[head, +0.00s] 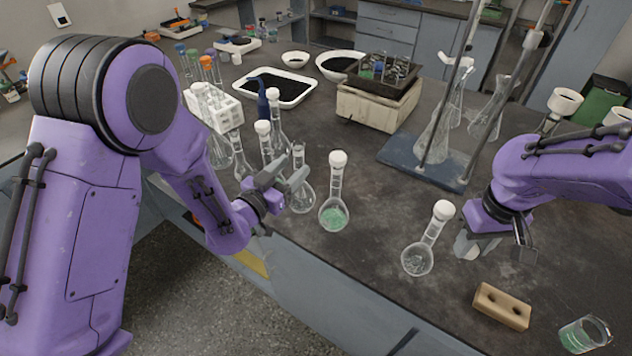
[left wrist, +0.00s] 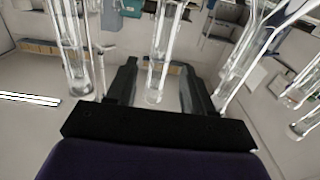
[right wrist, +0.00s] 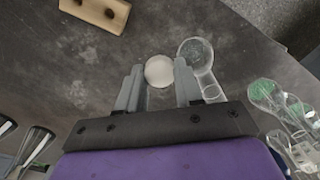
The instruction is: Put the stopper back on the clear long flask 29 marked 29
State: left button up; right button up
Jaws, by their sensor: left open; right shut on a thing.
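A clear long-necked flask without a white stopper (head: 301,197) stands near the bench's front edge, with clear liquid or nothing visible in it. My left gripper (head: 284,178) is open at its neck; in the left wrist view a clear glass neck (left wrist: 160,60) shows between the open fingers (left wrist: 155,90). My right gripper (head: 470,244) is shut on a white round stopper (right wrist: 159,71), low over the bench at the right; it also shows in the right wrist view (right wrist: 158,88). No mark 29 is readable on any flask.
A stoppered flask with green contents (head: 334,217) stands right of the open flask. Another stoppered flask (head: 417,260) is close beside my right gripper. A wooden block (head: 502,306) and a beaker (head: 585,335) lie front right. Several flasks crowd behind my left gripper.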

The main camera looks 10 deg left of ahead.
aim_at(296, 164)
pick_arm(q)
jog(key=x, duration=0.3)
jog(key=shift+r+p, duration=0.15)
jog(key=shift+p, duration=0.25)
pick_arm(e)
jog(key=shift+r, duration=0.8)
pick_arm(q)
jog(key=shift+w+d, duration=0.15)
jog(key=shift+w, duration=0.1)
grip_shut()
